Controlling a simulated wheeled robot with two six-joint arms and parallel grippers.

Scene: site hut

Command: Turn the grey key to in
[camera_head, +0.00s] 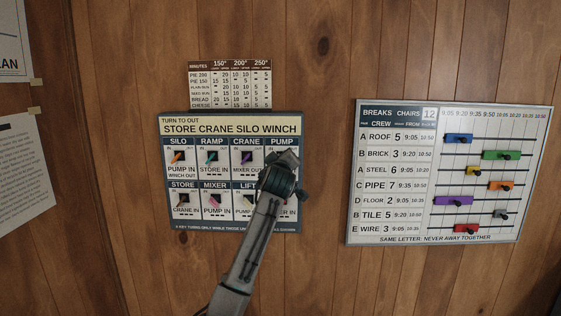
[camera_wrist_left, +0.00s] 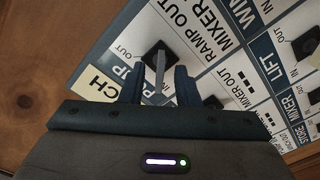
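A board of keys (camera_head: 239,229) in two rows hangs on the wooden wall. In the left wrist view a grey key (camera_wrist_left: 159,68) stands in a dark square keyhole plate, beside a label that seems to read PUMP. My left gripper (camera_wrist_left: 158,88) is open, one finger on each side of the key, with a small gap visible on both sides. In the head view my left gripper (camera_head: 287,163) covers most of the PUMP square, so the grey key is hidden there. I cannot tell exactly which mark it points at. My right gripper is in neither view.
Nearby keys are the purple key (camera_head: 247,156), the green key (camera_head: 212,156), the orange key (camera_head: 176,157) and the pale LIFT key (camera_head: 248,202). A minutes chart (camera_head: 230,85) hangs above. A breaks board (camera_head: 394,238) with coloured sliders hangs at the right.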

